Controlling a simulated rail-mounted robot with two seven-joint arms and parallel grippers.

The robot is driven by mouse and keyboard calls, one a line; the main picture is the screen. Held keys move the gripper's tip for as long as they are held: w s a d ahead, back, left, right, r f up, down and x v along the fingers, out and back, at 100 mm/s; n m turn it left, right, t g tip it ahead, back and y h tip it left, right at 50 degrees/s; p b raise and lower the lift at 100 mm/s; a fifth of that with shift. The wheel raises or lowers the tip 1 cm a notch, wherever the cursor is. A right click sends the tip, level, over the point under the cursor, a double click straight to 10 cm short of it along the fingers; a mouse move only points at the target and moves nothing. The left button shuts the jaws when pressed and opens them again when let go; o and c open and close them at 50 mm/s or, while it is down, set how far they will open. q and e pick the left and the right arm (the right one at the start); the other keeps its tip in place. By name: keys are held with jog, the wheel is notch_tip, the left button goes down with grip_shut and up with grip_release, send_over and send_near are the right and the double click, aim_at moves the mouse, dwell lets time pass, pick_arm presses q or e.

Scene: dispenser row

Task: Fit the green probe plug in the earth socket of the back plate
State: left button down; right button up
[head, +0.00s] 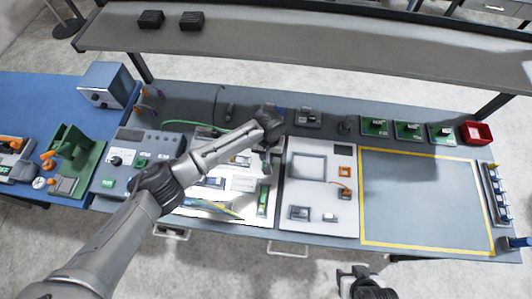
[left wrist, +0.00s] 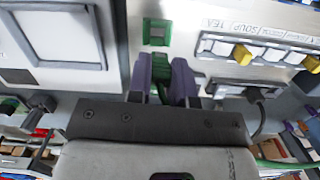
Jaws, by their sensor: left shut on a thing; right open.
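My left gripper (left wrist: 162,72) is shut on a green plug (left wrist: 160,76), which shows between its two purple fingers. A green-framed square socket (left wrist: 156,32) on a pale plate lies just beyond the fingertips; I cannot tell whether the plug touches it. In the head view my left arm reaches over the bench, and its gripper (head: 268,148) points down at the pale panel; the plug is hidden there. A green cable (head: 195,125) runs behind my arm. My right gripper (head: 353,271) is open and empty in front of the bench.
A white plate (head: 297,224) with an orange square socket lies to the right of my left gripper. A yellow-edged area (head: 420,200) is clear. Several green boards (head: 407,130) and a red bin (head: 477,132) stand behind it. A shelf (head: 300,60) spans above the back.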

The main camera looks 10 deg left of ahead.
pick_arm(q)
jog(key=shift+d+n, duration=0.1)
jog(key=shift+n, duration=0.2)
jog(key=shift+f, duration=0.25)
notch_tip(320, 180, down, 3)
jog(key=b, duration=0.3)
jog(key=shift+b, duration=0.4)
jog(key=shift+f, duration=0.55)
jog(key=shift+f+p, duration=0.1)
jog(key=shift+p, duration=0.4)
jog(key=shift+f, duration=0.3)
